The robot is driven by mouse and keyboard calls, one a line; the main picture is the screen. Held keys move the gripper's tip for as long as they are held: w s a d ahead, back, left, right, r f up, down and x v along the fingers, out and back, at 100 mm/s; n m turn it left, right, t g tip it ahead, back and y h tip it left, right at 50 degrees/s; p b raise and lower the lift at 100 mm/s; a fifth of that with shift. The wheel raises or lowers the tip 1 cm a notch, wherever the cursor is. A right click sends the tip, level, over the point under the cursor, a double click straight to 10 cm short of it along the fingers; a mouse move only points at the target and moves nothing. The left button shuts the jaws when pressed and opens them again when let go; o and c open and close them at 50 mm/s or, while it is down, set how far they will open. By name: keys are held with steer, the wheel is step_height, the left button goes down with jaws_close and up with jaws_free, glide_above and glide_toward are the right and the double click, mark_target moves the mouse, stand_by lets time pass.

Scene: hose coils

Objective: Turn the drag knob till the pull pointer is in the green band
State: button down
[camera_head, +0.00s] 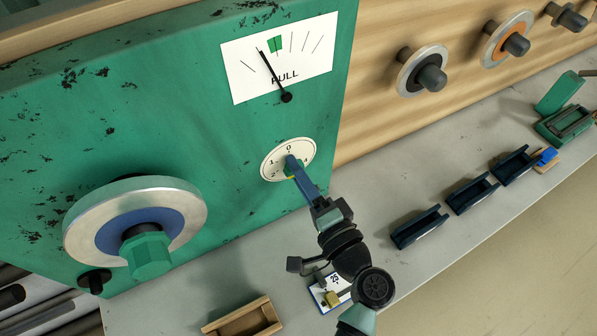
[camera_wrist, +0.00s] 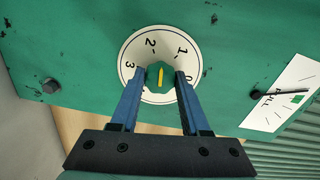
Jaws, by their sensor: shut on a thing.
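The drag knob (camera_wrist: 160,77) is a small green knob with a yellow mark, set in a white numbered dial (camera_head: 267,159) on the green panel. My gripper (camera_wrist: 159,80) has its two blue fingers shut on the knob, one on each side; it also shows in the head view (camera_head: 294,168). The PULL gauge (camera_head: 311,70) is a white plate above the dial. Its black pointer (camera_head: 272,74) leans left, with its tip just left of the green band (camera_head: 276,44). The dial's lower part is partly hidden by my fingers.
A large wheel with a green hexagonal hub (camera_head: 150,255) stands out from the panel at left. Dark blue trays (camera_head: 418,228) and a wooden tray (camera_head: 243,318) sit on the grey bench. A card (camera_head: 328,293) lies below my gripper.

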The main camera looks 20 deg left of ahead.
steer(key=shift+f+n+b, duration=0.2)
steer(key=shift+n+b, duration=0.1)
steer(key=shift+b, duration=0.45)
steer(key=n+b, duration=0.8)
steer(key=b, duration=0.4)
steer(key=shift+r, duration=0.15)
steer(key=shift+c, duration=1.9)
jaws_free()
steer(key=b+v, duration=0.2)
steer(key=v, duration=1.1)
